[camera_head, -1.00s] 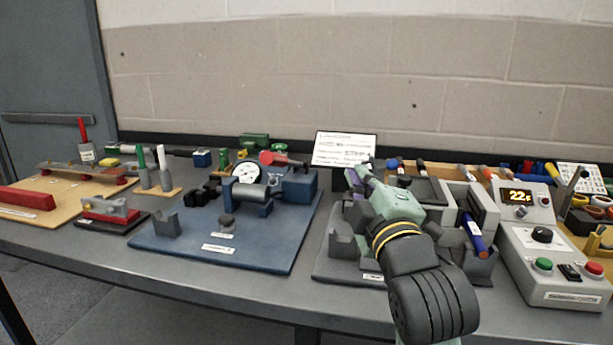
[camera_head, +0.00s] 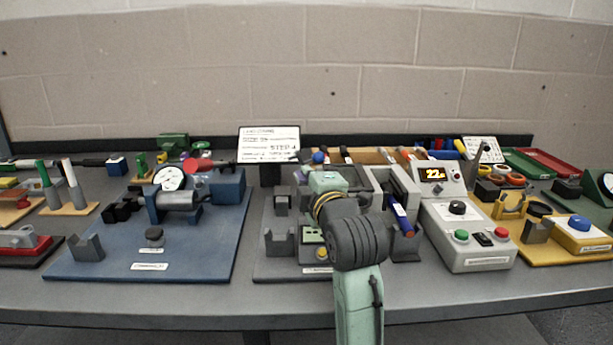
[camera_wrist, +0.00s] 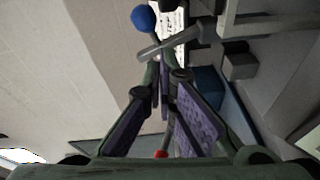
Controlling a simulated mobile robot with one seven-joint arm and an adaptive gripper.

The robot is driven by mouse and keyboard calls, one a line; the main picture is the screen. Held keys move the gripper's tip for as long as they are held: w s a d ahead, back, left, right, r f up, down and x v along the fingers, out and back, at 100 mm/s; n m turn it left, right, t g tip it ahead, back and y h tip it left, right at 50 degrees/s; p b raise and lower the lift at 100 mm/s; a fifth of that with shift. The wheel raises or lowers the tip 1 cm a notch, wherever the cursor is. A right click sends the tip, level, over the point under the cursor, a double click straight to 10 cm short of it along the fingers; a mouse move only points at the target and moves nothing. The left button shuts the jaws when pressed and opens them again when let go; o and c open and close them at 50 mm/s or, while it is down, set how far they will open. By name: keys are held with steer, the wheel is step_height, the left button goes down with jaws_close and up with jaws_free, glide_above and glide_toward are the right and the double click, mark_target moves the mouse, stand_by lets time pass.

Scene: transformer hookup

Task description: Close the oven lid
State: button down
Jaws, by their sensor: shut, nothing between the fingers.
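A grey box-like fixture (camera_head: 400,190) that looks like the oven stands right of my arm in the head view. Its upright grey panel is partly behind my arm, and I cannot tell the lid's exact angle. A blue ball knob (camera_head: 318,157) shows just beyond my wrist; the wrist view shows a blue ball (camera_wrist: 145,18) on a thin stem beside a grey bar. My gripper (camera_wrist: 165,75) is shut and empty, with its tips close to that bar; contact is unclear.
A blue plate with a dial gauge (camera_head: 171,178) stands to the left. A control box (camera_head: 465,235) with a lit display is close on the right. A sign (camera_head: 269,145) stands behind my gripper. A blue-and-white pen-like part (camera_head: 402,220) leans at the fixture's front.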

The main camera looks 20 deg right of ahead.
steer(key=shift+w+d+f, duration=0.1)
steer(key=shift+d, duration=0.5)
steer(key=shift+w+d+f, duration=0.1)
steer(key=shift+d, duration=0.5)
steer(key=s+d+b, duration=0.1)
steer(key=d, duration=0.2)
steer(key=s+d+b, duration=0.1)
steer(key=d, duration=0.2)
steer(key=s+d+b, duration=0.1)
steer(key=d, duration=0.3)
steer(key=shift+d, duration=0.1)
